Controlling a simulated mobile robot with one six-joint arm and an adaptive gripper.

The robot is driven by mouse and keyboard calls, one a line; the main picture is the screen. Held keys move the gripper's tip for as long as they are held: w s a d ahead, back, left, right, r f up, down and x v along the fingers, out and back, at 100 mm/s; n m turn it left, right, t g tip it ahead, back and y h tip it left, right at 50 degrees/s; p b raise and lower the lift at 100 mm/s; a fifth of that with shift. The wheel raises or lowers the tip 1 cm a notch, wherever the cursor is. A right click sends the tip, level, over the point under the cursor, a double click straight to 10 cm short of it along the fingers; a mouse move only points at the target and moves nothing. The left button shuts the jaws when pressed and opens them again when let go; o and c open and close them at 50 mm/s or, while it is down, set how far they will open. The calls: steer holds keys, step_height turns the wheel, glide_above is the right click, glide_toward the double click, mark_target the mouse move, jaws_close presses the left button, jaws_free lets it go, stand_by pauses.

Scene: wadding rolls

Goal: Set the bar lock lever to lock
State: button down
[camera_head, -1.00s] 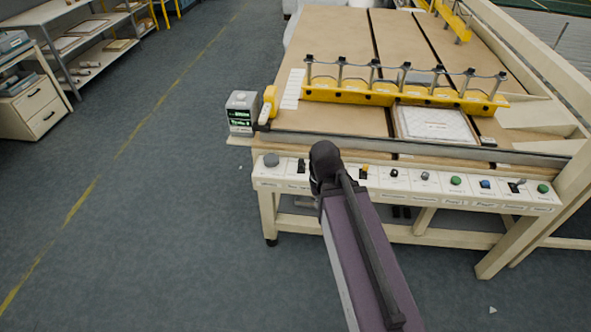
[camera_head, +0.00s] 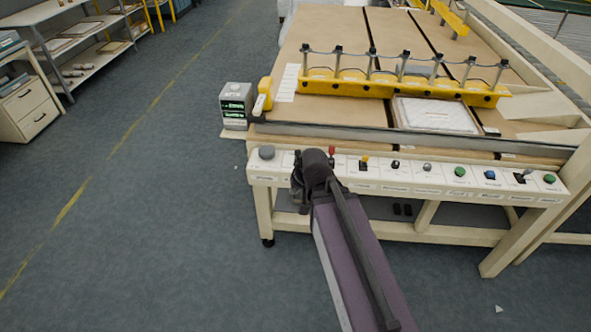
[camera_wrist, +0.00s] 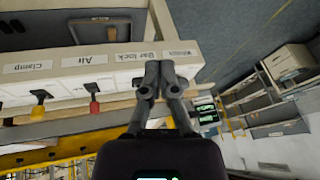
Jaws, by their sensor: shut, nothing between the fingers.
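The control panel (camera_head: 430,180) runs along the front of the table. In the wrist view its "Bar lock" label (camera_wrist: 137,54) sits just left of my gripper's fingertips. My gripper (camera_wrist: 160,76) is shut and empty, with its two fingers close together at the panel face. A small dark part (camera_wrist: 138,82) beside the left finger may be the bar lock lever; its position cannot be read and contact is unclear. In the head view my gripper (camera_head: 298,178) covers that part of the panel and hides the lever.
The red air lever (camera_wrist: 94,102) and the clamp lever (camera_wrist: 40,98) stand beside it; the red one (camera_head: 332,151) also shows in the head view. A grey knob (camera_head: 267,152) is at the panel's left end. The yellow bar (camera_head: 400,88) crosses the table. Floor is clear at left.

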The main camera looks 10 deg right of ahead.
mark_target(298, 155)
steer(key=w+a+f+m+t+y+b, duration=0.2)
steer(key=w+a+f+m+t+b, duration=0.35)
steer(key=w+t+b, duration=0.7)
steer(key=s+d+f+m+t+h+b, duration=0.3)
steer(key=d+f+m+h+b, duration=0.3)
steer(key=b, duration=1.5)
steer(key=f+m+h, duration=0.1)
steer(key=m+h, duration=0.4)
steer(key=m, duration=0.4)
steer(key=shift+d+f+t+b, duration=0.2)
steer(key=shift+t+b, duration=0.15)
steer(key=p+x, duration=0.4)
steer(key=x, duration=1)
steer(key=shift+p, duration=0.3)
steer(key=shift+s, duration=0.1)
